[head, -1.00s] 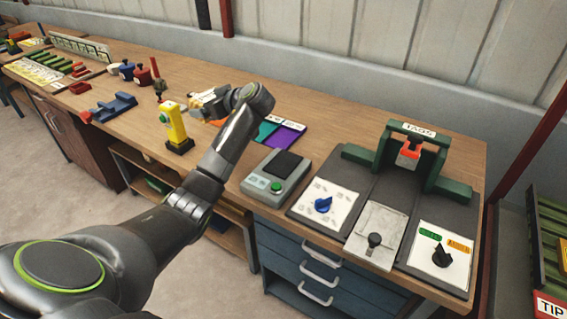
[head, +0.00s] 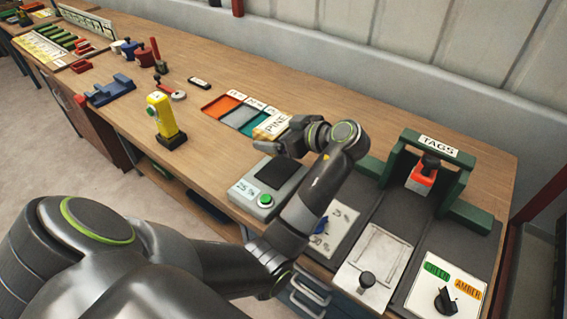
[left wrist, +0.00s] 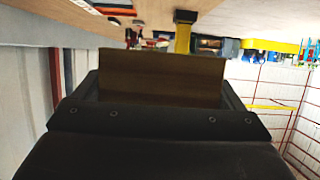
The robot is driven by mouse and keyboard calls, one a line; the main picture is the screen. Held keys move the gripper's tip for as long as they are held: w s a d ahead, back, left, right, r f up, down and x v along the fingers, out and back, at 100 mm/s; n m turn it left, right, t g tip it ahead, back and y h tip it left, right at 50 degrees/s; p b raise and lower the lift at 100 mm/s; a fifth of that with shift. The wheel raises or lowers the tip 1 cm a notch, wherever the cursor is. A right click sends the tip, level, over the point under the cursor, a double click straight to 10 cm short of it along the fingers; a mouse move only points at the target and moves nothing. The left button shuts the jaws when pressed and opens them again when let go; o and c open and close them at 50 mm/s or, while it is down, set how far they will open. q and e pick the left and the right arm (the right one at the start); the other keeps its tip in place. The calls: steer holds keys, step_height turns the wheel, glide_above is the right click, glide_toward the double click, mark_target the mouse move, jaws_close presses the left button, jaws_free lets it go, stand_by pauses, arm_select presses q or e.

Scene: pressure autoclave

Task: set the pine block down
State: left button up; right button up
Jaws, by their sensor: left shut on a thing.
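The pine block (head: 271,126) is a pale wooden block with PINE lettered on it. My left gripper (head: 285,138) is shut on it, over the row of coloured pads near the back of the bench. In the left wrist view the block (left wrist: 160,78) is a wide brown slab between the jaws. The head view does not show whether the block touches the surface under it. My right gripper is not in view.
Orange (head: 222,105) and teal (head: 254,124) pads lie left of the block. A scale with a dark plate (head: 271,175) stands in front. A yellow post (head: 161,114) stands left; the green TAGS press (head: 456,168) is right. Bare bench lies behind the pads.

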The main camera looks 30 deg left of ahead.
arm_select(q)
steer(key=shift+s, duration=0.15)
steer(key=shift+f, duration=0.15)
steer(key=p, duration=0.1)
glide_above(278, 169)
step_height(278, 169, down, 5)
steer(key=shift+d+r, duration=0.1)
steer(key=shift+r, duration=0.1)
step_height(278, 169, down, 4)
steer(key=shift+r+p, duration=0.2)
steer(key=shift+p, duration=0.15)
steer(key=shift+f, duration=0.55)
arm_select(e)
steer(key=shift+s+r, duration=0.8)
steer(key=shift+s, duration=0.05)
arm_select(q)
steer(key=o, duration=0.8)
steer(key=shift+f, duration=0.15)
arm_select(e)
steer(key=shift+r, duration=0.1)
